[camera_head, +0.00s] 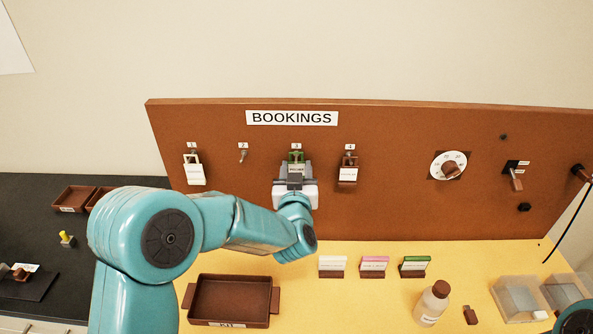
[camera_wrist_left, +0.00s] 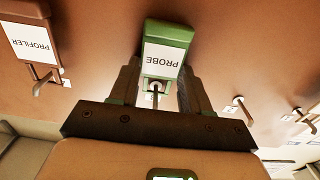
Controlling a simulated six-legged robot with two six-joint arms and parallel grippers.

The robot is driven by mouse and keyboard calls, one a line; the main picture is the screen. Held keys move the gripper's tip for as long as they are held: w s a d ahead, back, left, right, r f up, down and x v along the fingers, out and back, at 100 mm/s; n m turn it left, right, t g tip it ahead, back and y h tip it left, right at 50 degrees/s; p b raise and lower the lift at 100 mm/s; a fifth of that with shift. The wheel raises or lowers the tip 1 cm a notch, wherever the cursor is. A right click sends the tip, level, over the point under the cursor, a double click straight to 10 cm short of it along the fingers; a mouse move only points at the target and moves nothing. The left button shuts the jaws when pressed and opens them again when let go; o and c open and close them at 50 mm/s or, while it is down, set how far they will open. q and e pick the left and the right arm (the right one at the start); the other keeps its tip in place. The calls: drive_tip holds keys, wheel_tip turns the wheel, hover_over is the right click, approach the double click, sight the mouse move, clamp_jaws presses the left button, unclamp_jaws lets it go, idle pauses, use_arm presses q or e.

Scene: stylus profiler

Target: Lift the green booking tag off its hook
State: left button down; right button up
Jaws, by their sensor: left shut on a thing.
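The green booking tag (camera_head: 297,156) is at the hook under label 3 on the brown BOOKINGS board. In the left wrist view the tag (camera_wrist_left: 168,38) shows a white label reading PROBE, upside down. My left gripper (camera_head: 296,172) is at the board in front of the tag and covers most of it in the head view. In the left wrist view its fingers (camera_wrist_left: 156,80) are shut on the tag, one on each side. A metal hook (camera_wrist_left: 155,88) shows between the fingers at the tag's hole; I cannot tell whether the tag still rests on it. My right gripper is out of view.
A white tag (camera_head: 194,170) hangs to the left and a brown tag (camera_head: 348,172) to the right. The second hook (camera_head: 242,156) is bare. A brown tray (camera_head: 192,298) and small card stands (camera_head: 374,264) are on the yellow table below. A bottle (camera_head: 432,303) stands front right.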

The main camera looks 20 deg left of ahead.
use_arm(q)
drive_tip(key=shift+s+d+r, duration=0.2)
drive_tip(key=shift+s+r, duration=0.3)
drive_tip(key=shift+s, duration=0.25)
drive_tip(key=b+v, duration=0.2)
drive_tip(key=v, duration=0.6)
idle(0.7)
idle(0.3)
